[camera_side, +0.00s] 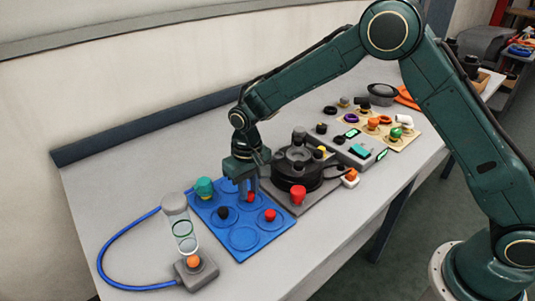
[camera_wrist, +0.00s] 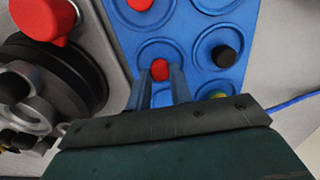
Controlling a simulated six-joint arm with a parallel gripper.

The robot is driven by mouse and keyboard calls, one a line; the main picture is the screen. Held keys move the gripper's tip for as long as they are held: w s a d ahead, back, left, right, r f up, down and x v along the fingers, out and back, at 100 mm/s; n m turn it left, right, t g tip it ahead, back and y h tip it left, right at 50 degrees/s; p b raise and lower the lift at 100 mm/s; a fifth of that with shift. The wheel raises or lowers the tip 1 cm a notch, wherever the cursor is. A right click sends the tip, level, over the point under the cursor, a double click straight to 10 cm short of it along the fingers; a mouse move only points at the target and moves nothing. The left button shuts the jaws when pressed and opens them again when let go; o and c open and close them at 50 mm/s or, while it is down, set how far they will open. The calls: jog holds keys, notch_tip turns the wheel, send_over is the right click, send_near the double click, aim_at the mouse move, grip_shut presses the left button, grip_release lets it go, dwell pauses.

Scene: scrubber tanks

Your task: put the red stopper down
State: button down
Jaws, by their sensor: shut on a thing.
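My gripper (camera_side: 248,188) is over the blue tray (camera_side: 243,239) and is shut on a red stopper (camera_side: 251,197). In the wrist view, the stopper (camera_wrist: 160,69) shows between the two finger tips (camera_wrist: 160,82), seen against one of the tray's round rings. It is at or just above the tray surface; I cannot tell whether it touches. A second red stopper (camera_side: 270,215) stands in another ring, and a black stopper (camera_side: 223,212) stands in a ring to the left.
A teal knob (camera_side: 204,187) stands at the tray's far left corner. A clear cylinder (camera_side: 181,225) and an orange-topped block (camera_side: 194,267) are left of the tray. A black round device (camera_side: 297,165) with a red knob (camera_side: 298,194) is close on the right.

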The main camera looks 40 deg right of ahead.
aim_at(250, 193)
jog(key=c, duration=1.3)
grip_release()
jog(key=shift+o, duration=0.2)
jog(key=shift+r, duration=0.1)
notch_tip(250, 193, up, 12)
